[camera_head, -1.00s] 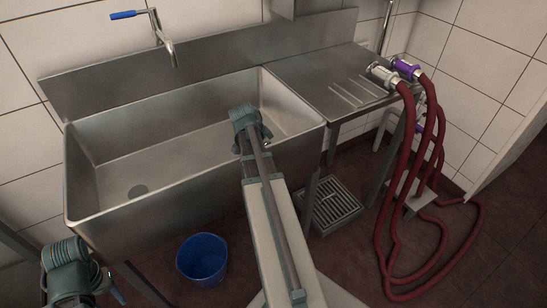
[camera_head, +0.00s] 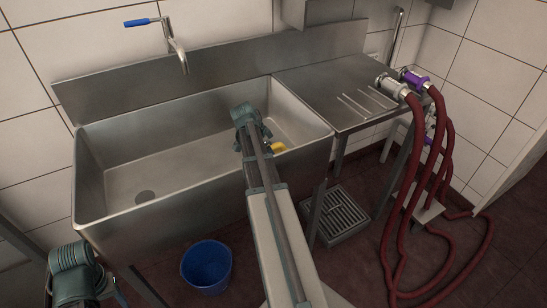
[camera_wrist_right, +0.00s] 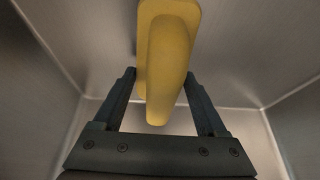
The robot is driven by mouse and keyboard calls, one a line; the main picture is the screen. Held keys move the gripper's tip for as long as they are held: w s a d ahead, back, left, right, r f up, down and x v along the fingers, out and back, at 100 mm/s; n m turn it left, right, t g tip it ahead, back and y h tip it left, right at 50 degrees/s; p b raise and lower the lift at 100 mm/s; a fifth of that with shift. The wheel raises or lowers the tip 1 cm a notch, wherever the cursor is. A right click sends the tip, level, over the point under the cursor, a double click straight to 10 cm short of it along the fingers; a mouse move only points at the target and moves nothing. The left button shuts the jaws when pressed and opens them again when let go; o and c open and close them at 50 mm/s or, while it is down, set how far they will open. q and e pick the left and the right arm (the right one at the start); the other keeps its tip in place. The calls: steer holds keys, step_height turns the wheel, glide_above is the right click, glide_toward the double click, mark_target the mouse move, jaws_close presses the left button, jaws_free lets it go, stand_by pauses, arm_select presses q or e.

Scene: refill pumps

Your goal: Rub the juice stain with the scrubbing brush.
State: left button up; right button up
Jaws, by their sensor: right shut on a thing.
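The yellow scrubbing brush (camera_head: 278,147) shows as a small patch beside my right wrist, inside the right end of the steel sink (camera_head: 190,205). In the right wrist view the brush (camera_wrist_right: 166,62) is between the fingers of my right gripper (camera_wrist_right: 165,90), which is shut on its handle. My right gripper (camera_head: 265,143) is mostly hidden by my arm in the head view. My left gripper (camera_head: 118,290) is at the lower left, outside the sink, largely hidden behind its wrist. I cannot make out a juice stain in either view.
A tap (camera_head: 178,55) with a blue lever hangs over the sink. A steel drainboard (camera_head: 320,85) adjoins it on the right. Dark red hoses (camera_head: 400,200) hang there to the floor. A blue bucket (camera_head: 206,266) and a floor drain (camera_head: 342,213) are below.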

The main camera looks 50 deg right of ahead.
steer(key=shift+w+d, duration=0.25)
steer(key=shift+w, duration=0.4)
steer(key=shift+w+d, duration=0.25)
steer(key=shift+w, duration=0.45)
steer(key=shift+w+d, duration=0.25)
steer(key=shift+w, duration=0.4)
arm_select(q)
steer(key=shift+r, duration=0.1)
arm_select(e)
steer(key=shift+r, duration=0.1)
arm_select(q)
step_height(320, 180, up, 6)
steer(key=p, duration=0.6)
arm_select(e)
step_height(320, 180, up, 6)
arm_select(q)
step_height(320, 180, up, 3)
steer(key=p, duration=0.3)
arm_select(e)
step_height(320, 180, up, 3)
steer(key=shift+f, duration=0.1)
arm_select(q)
steer(key=shift+c, duration=0.6)
